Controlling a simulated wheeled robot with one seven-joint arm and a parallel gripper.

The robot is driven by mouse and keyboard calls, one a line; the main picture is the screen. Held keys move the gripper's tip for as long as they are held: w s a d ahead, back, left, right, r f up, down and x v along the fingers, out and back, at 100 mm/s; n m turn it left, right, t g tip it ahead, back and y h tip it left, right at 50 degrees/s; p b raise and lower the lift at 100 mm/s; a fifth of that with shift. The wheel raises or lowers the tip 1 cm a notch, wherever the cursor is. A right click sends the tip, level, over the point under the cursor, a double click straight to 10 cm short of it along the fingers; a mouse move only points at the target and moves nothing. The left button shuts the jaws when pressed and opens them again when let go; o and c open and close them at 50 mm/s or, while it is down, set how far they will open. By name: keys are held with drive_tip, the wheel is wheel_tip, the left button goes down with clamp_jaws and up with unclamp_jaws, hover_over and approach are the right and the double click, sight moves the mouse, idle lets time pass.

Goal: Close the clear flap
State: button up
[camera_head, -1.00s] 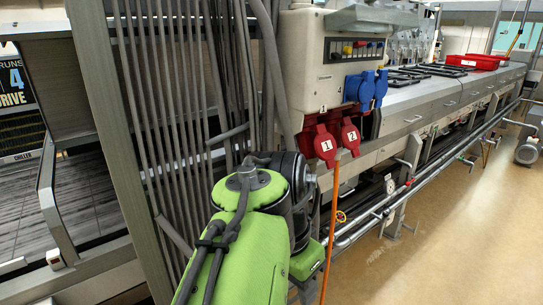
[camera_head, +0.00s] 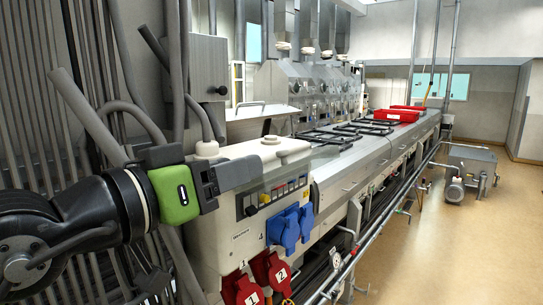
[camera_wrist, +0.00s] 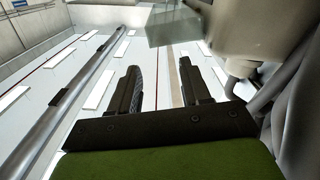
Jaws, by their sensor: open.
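The clear flap (camera_head: 292,168) is a faint see-through pane on the front of the cream control box (camera_head: 215,215). It seems to stand out above the row of coloured buttons, but its edges are hard to make out. In the wrist view a see-through panel (camera_wrist: 174,30), likely the same flap, shows beyond the fingertips. My gripper (camera_head: 258,172) is beside the upper front of the box, left of the flap. In the wrist view my gripper (camera_wrist: 160,72) has its two dark fingers apart with nothing between them. I cannot tell whether a finger touches the flap.
Blue sockets (camera_head: 290,229) and red sockets (camera_head: 256,280) stick out below the buttons. Grey hoses (camera_head: 90,120) hang at the left. A long steel machine (camera_head: 370,150) with red trays (camera_head: 397,115) runs back.

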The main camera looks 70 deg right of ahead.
sight(278, 154)
drive_tip(key=x, duration=0.8)
drive_tip(key=shift+s+d, duration=0.1)
drive_tip(key=shift+d, duration=0.45)
drive_tip(key=shift+a, duration=0.15)
clamp_jaws()
